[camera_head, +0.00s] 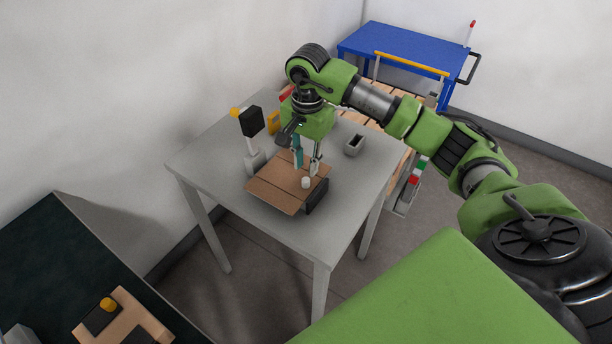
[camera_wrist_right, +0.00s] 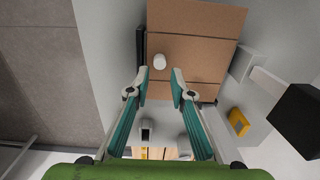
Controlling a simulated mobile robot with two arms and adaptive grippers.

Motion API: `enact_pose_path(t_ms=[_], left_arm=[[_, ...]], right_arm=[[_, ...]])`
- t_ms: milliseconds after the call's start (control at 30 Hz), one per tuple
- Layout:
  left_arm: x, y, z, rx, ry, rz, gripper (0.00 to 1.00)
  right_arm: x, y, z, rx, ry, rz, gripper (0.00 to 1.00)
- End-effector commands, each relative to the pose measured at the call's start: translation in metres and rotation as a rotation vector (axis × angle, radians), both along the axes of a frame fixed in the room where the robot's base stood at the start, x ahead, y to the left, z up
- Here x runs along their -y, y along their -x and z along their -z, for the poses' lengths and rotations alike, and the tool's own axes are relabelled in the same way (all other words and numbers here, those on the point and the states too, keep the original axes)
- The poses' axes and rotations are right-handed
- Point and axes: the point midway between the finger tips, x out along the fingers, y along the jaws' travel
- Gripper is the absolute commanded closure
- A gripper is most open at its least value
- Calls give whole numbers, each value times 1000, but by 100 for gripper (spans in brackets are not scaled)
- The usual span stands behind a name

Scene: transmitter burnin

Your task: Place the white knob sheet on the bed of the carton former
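The brown cardboard sheet with a white knob (camera_head: 276,186) lies flat on the grey table, at the carton former. Its white knob (camera_head: 306,183) stands up from it, and the knob also shows in the right wrist view (camera_wrist_right: 159,61). My right gripper (camera_head: 307,172) is above the sheet, pointing down. In the right wrist view the gripper (camera_wrist_right: 159,75) has its fingers apart with nothing between them, and the knob is just beyond the tips. My left gripper is not in view.
A small grey open holder (camera_head: 354,145) is on the table's right. A blue cart (camera_head: 402,50) stands behind. A dark bench (camera_head: 60,262) is at lower left.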

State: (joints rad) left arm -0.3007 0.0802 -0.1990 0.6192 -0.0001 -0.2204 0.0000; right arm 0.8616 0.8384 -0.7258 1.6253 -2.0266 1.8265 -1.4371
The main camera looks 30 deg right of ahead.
Motion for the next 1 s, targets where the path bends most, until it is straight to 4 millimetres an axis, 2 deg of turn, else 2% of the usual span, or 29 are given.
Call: enact_pose_path(t_ms=[200,400,1000], left_arm=[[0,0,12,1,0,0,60],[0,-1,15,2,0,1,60],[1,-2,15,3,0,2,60]], right_arm=[[1,0,-43,4,1,0,79],[1,1,-63,-1,1,-1,79],[1,1,-66,-2,1,0,79]])
